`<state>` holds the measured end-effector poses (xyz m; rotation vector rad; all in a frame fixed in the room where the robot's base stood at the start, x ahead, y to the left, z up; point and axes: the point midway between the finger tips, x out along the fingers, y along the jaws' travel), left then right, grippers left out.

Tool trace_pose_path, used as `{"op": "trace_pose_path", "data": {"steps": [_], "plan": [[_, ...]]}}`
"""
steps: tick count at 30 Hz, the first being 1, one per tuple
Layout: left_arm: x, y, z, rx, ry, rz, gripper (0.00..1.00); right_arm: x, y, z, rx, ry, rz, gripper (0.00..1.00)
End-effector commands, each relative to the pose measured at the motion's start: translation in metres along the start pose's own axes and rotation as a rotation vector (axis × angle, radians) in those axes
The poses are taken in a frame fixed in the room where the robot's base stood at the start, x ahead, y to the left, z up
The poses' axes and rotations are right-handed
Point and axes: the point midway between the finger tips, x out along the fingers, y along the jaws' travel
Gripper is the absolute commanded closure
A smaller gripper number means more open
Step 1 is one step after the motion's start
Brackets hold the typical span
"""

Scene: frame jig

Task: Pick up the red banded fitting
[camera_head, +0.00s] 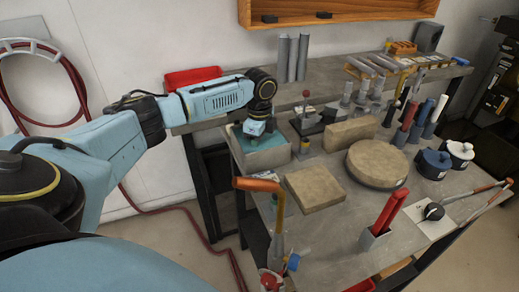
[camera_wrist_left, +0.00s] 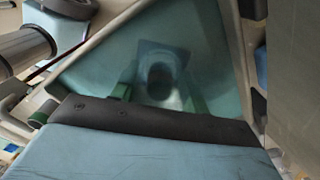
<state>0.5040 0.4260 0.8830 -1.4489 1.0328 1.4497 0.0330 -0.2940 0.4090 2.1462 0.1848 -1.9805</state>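I cannot surely make out the red banded fitting in either view. My left gripper (camera_head: 256,130) points down over a grey box with a teal inside (camera_head: 266,152) at the near left of the bench. In the left wrist view the teal inside (camera_wrist_left: 105,65) fills the middle, with a dark rounded shape (camera_wrist_left: 160,82) low in it, too dim to name. My wrist's dark edge covers the lower part of that view. Whether the fingers are open or shut does not show clearly. My right gripper is not in view.
A flat tan block (camera_head: 315,188), a round tan disc (camera_head: 377,163) and another tan block (camera_head: 350,133) lie right of the box. A holder with red handles (camera_head: 385,217) stands near the front. Several upright cylinders (camera_head: 408,116) stand behind. A red bin (camera_head: 192,77) sits at the back.

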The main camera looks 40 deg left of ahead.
Motion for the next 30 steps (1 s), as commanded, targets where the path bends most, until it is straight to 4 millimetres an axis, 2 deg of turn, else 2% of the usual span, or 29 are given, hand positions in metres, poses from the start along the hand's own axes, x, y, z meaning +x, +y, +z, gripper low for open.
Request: {"op": "trace_pose_path", "data": {"steps": [1,10,17,20,30], "plan": [[0.0,0.0,0.0,0.0,0.0,0.0,0.62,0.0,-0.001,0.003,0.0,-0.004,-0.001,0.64],[0.0,0.0,0.0,0.0,0.0,0.0,1.0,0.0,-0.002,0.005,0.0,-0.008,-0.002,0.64],[-0.002,0.0,0.0,0.0,0.001,-0.001,1.0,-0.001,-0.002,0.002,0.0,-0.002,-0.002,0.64],[-0.011,-0.001,0.0,0.0,0.002,-0.002,1.0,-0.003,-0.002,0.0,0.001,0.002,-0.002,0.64],[-0.078,-0.001,0.0,-0.001,0.002,-0.003,1.0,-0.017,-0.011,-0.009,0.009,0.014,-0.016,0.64]]}}
